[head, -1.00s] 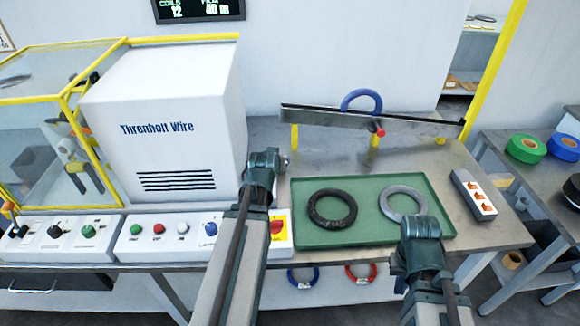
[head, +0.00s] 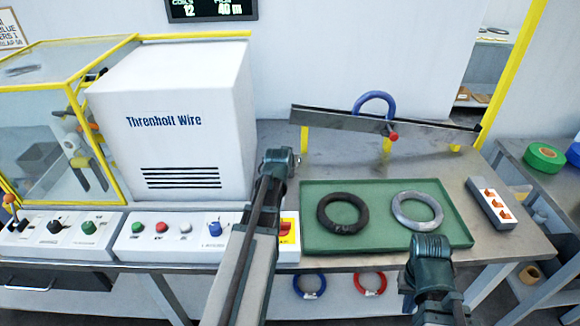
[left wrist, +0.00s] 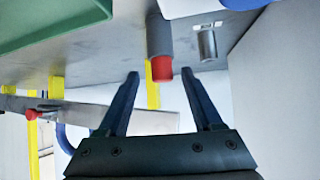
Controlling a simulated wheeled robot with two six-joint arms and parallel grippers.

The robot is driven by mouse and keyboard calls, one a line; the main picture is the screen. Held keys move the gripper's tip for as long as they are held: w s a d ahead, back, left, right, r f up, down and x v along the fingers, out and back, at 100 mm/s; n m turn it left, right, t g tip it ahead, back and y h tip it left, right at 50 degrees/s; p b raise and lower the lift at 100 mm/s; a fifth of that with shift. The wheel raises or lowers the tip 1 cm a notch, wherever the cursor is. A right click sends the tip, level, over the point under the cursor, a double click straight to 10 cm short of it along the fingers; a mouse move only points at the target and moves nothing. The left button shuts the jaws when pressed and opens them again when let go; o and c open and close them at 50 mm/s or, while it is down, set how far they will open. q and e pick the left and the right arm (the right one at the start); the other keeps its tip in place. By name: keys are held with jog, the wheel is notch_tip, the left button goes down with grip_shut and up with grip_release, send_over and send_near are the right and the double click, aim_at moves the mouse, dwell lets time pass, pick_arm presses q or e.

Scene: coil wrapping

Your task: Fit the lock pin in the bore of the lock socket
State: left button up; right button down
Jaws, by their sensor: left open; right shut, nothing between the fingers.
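In the left wrist view, a grey cylinder with a red end (left wrist: 160,48) stands out from the grey bench top; it looks like the lock pin. Beside it is a shorter bare metal cylinder (left wrist: 207,44), possibly the lock socket; its bore cannot be made out. My left gripper (left wrist: 160,74) is open, its fingers apart on either side of the red end in the picture, with nothing held. In the head view my left gripper (head: 279,160) is beside the white machine, and both cylinders are hidden. My right gripper (head: 431,246) is shut and empty at the tray's front edge.
A green tray (head: 387,238) holds a black coil (head: 325,216) and a grey coil (head: 436,210). The white Threnholt Wire machine (head: 180,120) stands left. A sloping rail (head: 340,119) with a red knob (head: 392,136) and blue ring (head: 372,96) is behind. A switch box (head: 490,203) is right.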

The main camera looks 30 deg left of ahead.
pick_arm(q)
jog(key=b+x, duration=0.3)
jog(key=x, duration=0.2)
jog(key=shift+s+a+f, duration=0.1)
jog(key=shift+f, duration=0.2)
jog(key=shift+s+r, duration=0.1)
jog(key=shift+r, duration=0.05)
grip_shut()
